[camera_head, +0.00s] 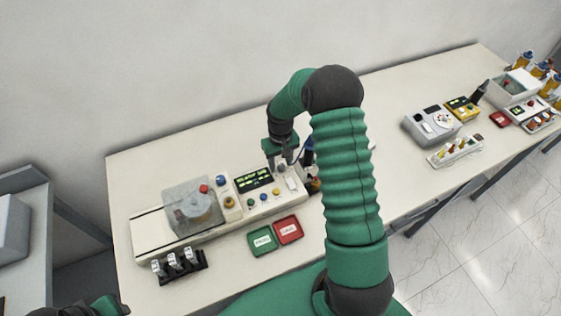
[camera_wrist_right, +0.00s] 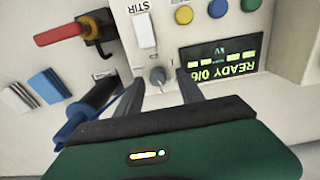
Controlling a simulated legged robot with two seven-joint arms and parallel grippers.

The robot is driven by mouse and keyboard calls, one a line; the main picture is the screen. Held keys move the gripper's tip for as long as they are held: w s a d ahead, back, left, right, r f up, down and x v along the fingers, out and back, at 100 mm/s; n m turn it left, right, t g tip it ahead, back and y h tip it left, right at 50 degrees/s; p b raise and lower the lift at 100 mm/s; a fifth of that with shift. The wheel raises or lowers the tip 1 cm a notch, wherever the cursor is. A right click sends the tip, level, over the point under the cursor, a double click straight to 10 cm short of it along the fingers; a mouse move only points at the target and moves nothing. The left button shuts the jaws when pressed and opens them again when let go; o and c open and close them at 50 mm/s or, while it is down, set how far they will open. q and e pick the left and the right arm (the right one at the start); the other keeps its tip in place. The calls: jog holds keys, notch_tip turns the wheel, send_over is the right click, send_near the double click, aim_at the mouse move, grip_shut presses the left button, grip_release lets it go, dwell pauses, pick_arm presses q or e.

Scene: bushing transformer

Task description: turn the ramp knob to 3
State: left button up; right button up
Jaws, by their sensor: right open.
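The bench device (camera_head: 220,212) is a long cream unit with a control panel. In the wrist view, a small grey round knob (camera_wrist_right: 157,77) sits on its panel, beside the display (camera_wrist_right: 222,62) reading "READY" and a white switch labelled STIR (camera_wrist_right: 144,30). My right gripper (camera_wrist_right: 158,84) is open, its two dark fingers on either side of the knob. I cannot tell whether they touch it. In the head view my right gripper (camera_head: 283,158) is over the right end of the panel and partly covers it. At the lower left only part of my left arm shows; its fingers are not visible.
A blue-handled tool (camera_wrist_right: 92,104) and a red-handled part (camera_wrist_right: 62,34) are close to the gripper. A green tray (camera_head: 262,240) and a red tray (camera_head: 288,229) lie in front of the device. A black rack (camera_head: 180,268) stands at front left. More equipment stands far right.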

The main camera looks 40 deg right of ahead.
jog(key=shift+f, duration=0.55)
pick_arm(q)
jog(key=shift+d+r, duration=0.1)
jog(key=shift+d, duration=0.1)
pick_arm(e)
jog(key=shift+d, duration=0.2)
jog(key=shift+d, duration=0.1)
jog(key=c, duration=0.4)
grip_shut()
pick_arm(q)
jog(key=shift+w, duration=0.1)
pick_arm(e)
jog(key=m, duration=0.3)
jog(key=shift+w+f+b, duration=0.1)
jog(key=shift+b, duration=0.25)
jog(key=shift+m, duration=0.9)
pick_arm(q)
jog(key=shift+f, duration=0.35)
pick_arm(e)
jog(key=shift+o, duration=2)
grip_release()
